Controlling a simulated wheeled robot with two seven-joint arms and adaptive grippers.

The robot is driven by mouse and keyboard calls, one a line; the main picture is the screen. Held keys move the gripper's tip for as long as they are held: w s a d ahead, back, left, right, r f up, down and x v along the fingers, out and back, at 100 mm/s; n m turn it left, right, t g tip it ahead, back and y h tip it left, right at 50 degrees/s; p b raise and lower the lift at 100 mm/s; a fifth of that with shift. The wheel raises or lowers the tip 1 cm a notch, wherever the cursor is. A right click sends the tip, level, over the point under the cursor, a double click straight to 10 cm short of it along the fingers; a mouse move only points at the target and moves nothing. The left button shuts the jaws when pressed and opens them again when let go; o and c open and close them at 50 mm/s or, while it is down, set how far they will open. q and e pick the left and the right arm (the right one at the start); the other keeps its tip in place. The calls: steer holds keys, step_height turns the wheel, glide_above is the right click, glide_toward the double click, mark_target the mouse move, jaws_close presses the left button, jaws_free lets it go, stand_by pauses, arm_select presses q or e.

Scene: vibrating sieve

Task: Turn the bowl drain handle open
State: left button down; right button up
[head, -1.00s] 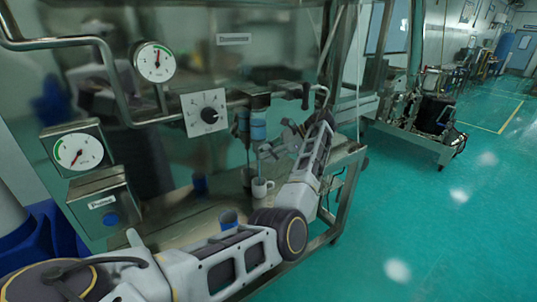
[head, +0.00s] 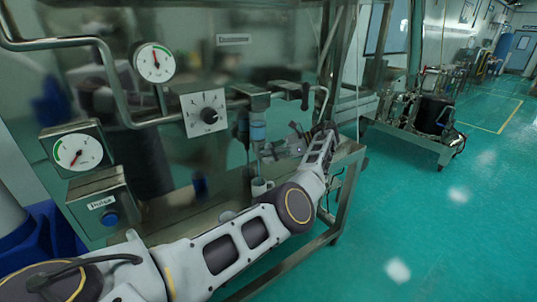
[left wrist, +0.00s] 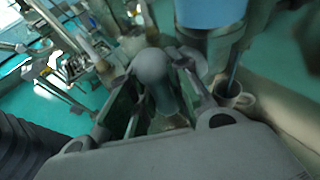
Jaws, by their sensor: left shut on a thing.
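My left gripper (head: 285,149) reaches in from the right side of the bench, next to a blue-banded cylinder (head: 257,130). In the left wrist view, its two fingers (left wrist: 155,88) stand on either side of a grey handle with a rounded end (left wrist: 152,66), and they are shut on it. I take this to be the bowl drain handle. The handle points up toward the wrist camera. Its lower part is partly hidden between the fingers, and in the head view it is too small to make out. My right gripper is not in view.
A white mug (head: 261,187) stands on the bench below the cylinder; it also shows in the left wrist view (left wrist: 236,96). Gauges (head: 155,62), a dial box (head: 206,113) and pipes are on the panel at left.

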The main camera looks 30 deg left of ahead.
arm_select(q)
steer(key=shift+g, duration=0.3)
stand_by(0.5)
steer(key=c, duration=1.6)
jaws_free()
